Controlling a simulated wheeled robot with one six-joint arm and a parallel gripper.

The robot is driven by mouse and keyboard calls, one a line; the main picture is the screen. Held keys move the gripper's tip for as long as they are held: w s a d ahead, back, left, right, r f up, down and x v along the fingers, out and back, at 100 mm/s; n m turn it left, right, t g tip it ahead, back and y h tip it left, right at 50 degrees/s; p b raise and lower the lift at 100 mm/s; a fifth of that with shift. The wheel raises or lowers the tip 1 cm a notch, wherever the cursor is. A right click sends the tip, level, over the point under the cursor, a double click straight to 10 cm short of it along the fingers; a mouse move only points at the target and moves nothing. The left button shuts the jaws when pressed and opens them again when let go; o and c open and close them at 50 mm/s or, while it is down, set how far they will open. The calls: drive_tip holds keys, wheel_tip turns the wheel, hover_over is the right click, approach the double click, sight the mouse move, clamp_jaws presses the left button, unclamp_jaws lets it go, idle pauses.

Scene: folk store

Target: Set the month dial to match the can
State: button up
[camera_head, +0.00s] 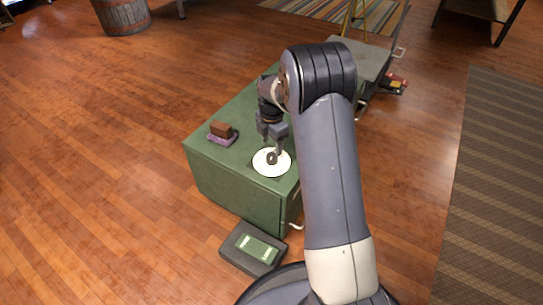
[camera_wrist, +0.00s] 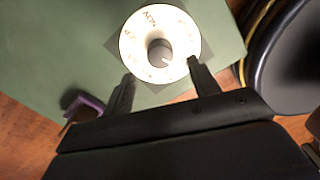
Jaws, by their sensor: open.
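The month dial (camera_head: 271,162) is a round white disc with a dark grey central knob, on top of a green cabinet (camera_head: 232,185). In the wrist view the dial (camera_wrist: 135,40) has lettering around its rim, too small and blurred to read surely. A pale mark shows on the knob (camera_wrist: 159,53). My gripper (camera_head: 272,139) is above the dial, pointing down. In the wrist view its two fingers (camera_wrist: 161,73) are spread apart on the near side of the knob, with nothing between them. I cannot make out a can in either view.
A brown block (camera_head: 221,129) rests on a purple pad (camera_head: 222,139) on the cabinet, left of the dial. A dark box with a green lettered panel (camera_head: 257,248) is low in front of the cabinet. A grey cart (camera_head: 366,62) stands behind. The wooden floor at left is clear.

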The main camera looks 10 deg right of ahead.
sight(272, 156)
wheel_tip(272, 156, down, 6)
drive_tip(key=shift+f+b, duration=0.1)
drive_tip(key=shift+b, duration=0.85)
drive_tip(key=c, duration=1)
